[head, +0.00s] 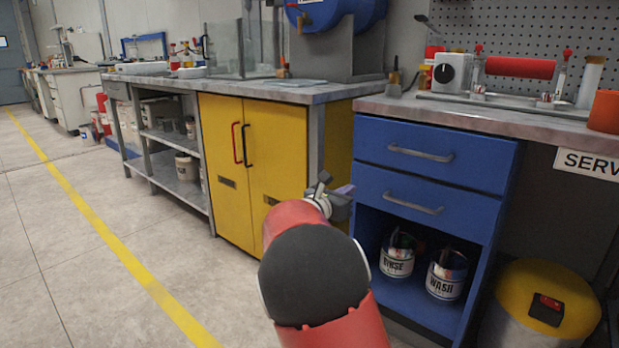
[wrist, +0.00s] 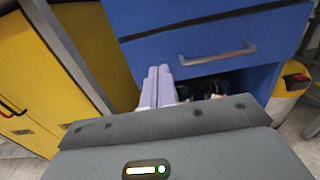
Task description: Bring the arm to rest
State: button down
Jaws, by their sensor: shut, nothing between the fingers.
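My arm reaches forward from the bottom middle of the head view, with its red and black links in front. My gripper (head: 345,189) is small there, in front of the gap between the yellow cabinet and the blue drawer unit, and partly hidden by my arm. In the wrist view the pale fingers of my gripper (wrist: 158,86) lie side by side, shut, with nothing between them. I cannot tell how far the fingertips are from the unit.
A yellow cabinet (head: 252,150) stands left of the blue drawers (head: 432,155), both shut. Rinse (head: 397,257) and wash (head: 446,275) cans sit in the open shelf below. A yellow-lidded bin (head: 530,300) stands at right. The floor at left (head: 120,260) is clear.

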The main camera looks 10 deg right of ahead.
jog(key=s+d+f+m+g+y+p, duration=0.1)
jog(key=s+d+m+g+y+p, duration=0.15)
jog(key=s+m, duration=0.65)
jog(key=s+d+m+g+y+p, duration=0.1)
jog(key=s+m+g+y, duration=0.35)
jog(key=s, duration=0.75)
jog(key=s+a+m+y+p, duration=0.1)
jog(key=s+a+m+y, duration=0.2)
jog(key=s+a+m, duration=0.3)
jog(key=s+a+f+m+t+y+p, duration=0.1)
jog(key=s+a+m+y, duration=0.3)
jog(key=s, duration=1)
jog(key=a+m, duration=0.2)
jog(key=a, duration=0.2)
jog(key=shift+f+t, duration=0.25)
jog(key=shift+t, duration=0.05)
